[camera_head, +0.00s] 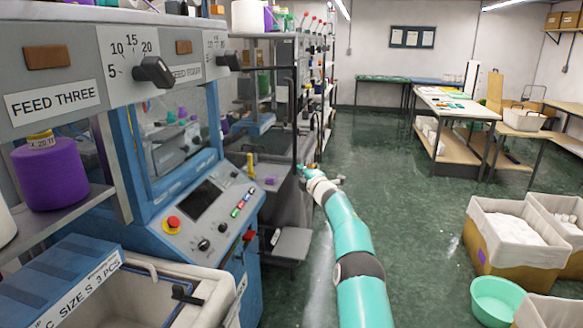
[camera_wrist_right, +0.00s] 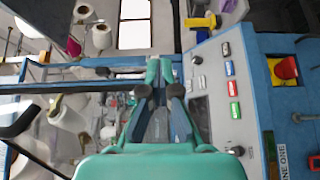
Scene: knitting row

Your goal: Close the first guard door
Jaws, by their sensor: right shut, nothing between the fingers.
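My right gripper (camera_head: 309,172) reaches forward beside a farther machine in the row in the head view; its fingers are small there. In the right wrist view the gripper (camera_wrist_right: 160,78) is shut and empty, in front of a machine with a label ending in "NE ONE" (camera_wrist_right: 283,150). A thin blue frame (camera_wrist_right: 90,88) with a clear pane runs across the left of that view, close to the fingers. It looks like the guard door; whether the fingers touch it, and how far it stands open, I cannot tell. My left gripper is out of view.
The nearest machine has a blue-framed clear guard (camera_head: 175,130) and a control panel (camera_head: 215,205). A white-lined bin (camera_head: 205,292) stands in front of it. Lined crates (camera_head: 482,258) and a green tub (camera_head: 497,300) stand at right. The green aisle floor (camera_head: 400,220) is clear.

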